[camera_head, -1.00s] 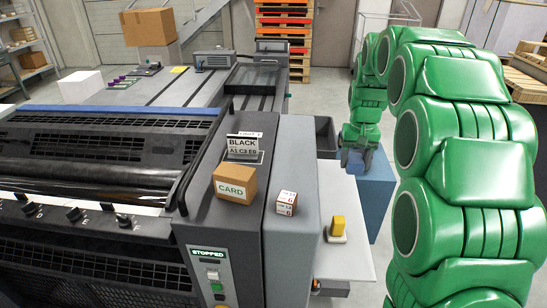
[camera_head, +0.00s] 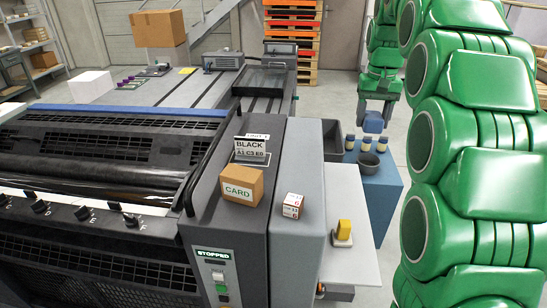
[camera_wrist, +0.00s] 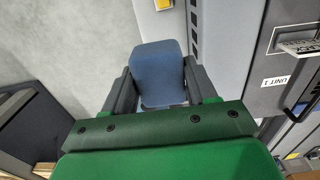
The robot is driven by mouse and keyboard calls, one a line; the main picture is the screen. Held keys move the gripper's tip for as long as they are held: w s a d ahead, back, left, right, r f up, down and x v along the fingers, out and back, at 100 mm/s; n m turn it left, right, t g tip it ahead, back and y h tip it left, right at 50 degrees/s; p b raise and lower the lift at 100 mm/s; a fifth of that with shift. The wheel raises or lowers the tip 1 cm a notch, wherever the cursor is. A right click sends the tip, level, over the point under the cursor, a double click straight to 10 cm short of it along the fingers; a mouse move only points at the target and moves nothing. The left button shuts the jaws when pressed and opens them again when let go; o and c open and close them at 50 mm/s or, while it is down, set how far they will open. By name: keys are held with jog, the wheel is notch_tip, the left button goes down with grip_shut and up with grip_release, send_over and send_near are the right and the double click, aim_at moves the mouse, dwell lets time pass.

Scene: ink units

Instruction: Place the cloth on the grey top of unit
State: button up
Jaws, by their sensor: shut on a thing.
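The cloth (camera_head: 373,122) is a folded blue piece at the tips of my gripper (camera_head: 375,112), in the air behind the blue cabinet. In the wrist view the cloth (camera_wrist: 160,72) sits between the two dark fingers of my gripper (camera_wrist: 160,88), which is shut on it. The unit's grey top (camera_head: 304,158) stands left of my gripper and apart from the cloth. In the wrist view the grey unit (camera_wrist: 225,62) lies to the right, with a "UNIT 1" label.
A CARD box (camera_head: 241,184), a BLACK sign (camera_head: 252,147) and a small white box (camera_head: 292,205) stand on the unit. Several small jars (camera_head: 366,142) and a dark bowl (camera_head: 368,161) stand on the blue cabinet (camera_head: 378,190). A yellow object (camera_head: 344,229) sits on the white side shelf (camera_head: 348,262).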

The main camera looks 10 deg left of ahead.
jog(key=shift+s+a, duration=0.3)
jog(key=shift+a, duration=0.5)
jog(key=s+a, duration=1)
jog(key=a, duration=0.5)
send_over(290, 173)
notch_tip(290, 173, down, 15)
jog(key=shift+s+r, duration=0.1)
jog(key=shift+r, duration=0.05)
jog(key=shift+f, duration=1.65)
jog(key=shift+f, duration=0.2)
